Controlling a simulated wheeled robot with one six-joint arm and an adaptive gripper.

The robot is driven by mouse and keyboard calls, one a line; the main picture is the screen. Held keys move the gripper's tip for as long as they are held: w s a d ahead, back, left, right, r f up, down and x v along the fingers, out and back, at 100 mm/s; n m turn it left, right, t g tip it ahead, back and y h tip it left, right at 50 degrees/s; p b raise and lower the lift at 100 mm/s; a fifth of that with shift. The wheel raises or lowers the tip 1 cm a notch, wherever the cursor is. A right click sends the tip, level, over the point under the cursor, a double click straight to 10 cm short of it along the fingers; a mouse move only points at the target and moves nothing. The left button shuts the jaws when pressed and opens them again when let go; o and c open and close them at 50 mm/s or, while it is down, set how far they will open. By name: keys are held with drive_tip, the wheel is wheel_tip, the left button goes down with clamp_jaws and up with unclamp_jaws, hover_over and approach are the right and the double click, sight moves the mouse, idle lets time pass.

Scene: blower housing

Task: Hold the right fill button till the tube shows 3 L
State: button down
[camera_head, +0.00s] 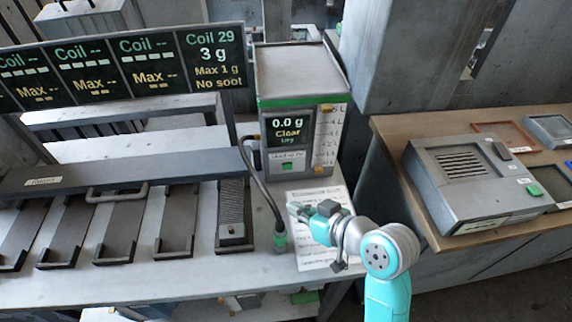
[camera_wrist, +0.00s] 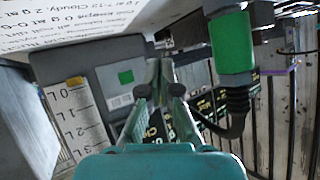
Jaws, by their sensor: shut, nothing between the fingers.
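The grey unit with a green band (camera_head: 300,75) stands at the back middle of the bench. Its display (camera_head: 288,130) reads 0.0 g, Clear, and a small third line. A green button (camera_head: 289,166) sits below the display; it also shows in the wrist view (camera_wrist: 125,77). The tube scale (camera_head: 326,136) with litre marks is at the unit's right edge, and in the wrist view (camera_wrist: 75,122) at left, marked 0 to 3 L. I cannot make out a liquid level. My gripper (camera_head: 297,209) is shut and empty, below and in front of the button, apart from it.
A hose with a green connector (camera_head: 280,240) hangs left of my gripper and is close in the wrist view (camera_wrist: 232,45). A printed sheet (camera_head: 312,256) lies beneath. Coil displays (camera_head: 110,65) and dark trays stand left. A grey device with another green button (camera_head: 535,190) sits right.

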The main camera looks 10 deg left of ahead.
sight(287, 166)
drive_tip(key=shift+w, duration=0.1)
drive_tip(key=shift+w+a, duration=0.4)
drive_tip(key=shift+w, duration=0.95)
drive_tip(key=shift+w+a, duration=0.4)
drive_tip(key=shift+w, duration=1)
drive_tip(key=shift+w+a, duration=0.4)
drive_tip(key=shift+w, duration=0.95)
drive_tip(key=shift+w, duration=0.1)
drive_tip(key=shift+w+a, duration=0.1)
drive_tip(key=shift+w, duration=0.2)
drive_tip(key=shift+w+a, duration=0.1)
drive_tip(key=shift+w, duration=0.25)
idle(3.1)
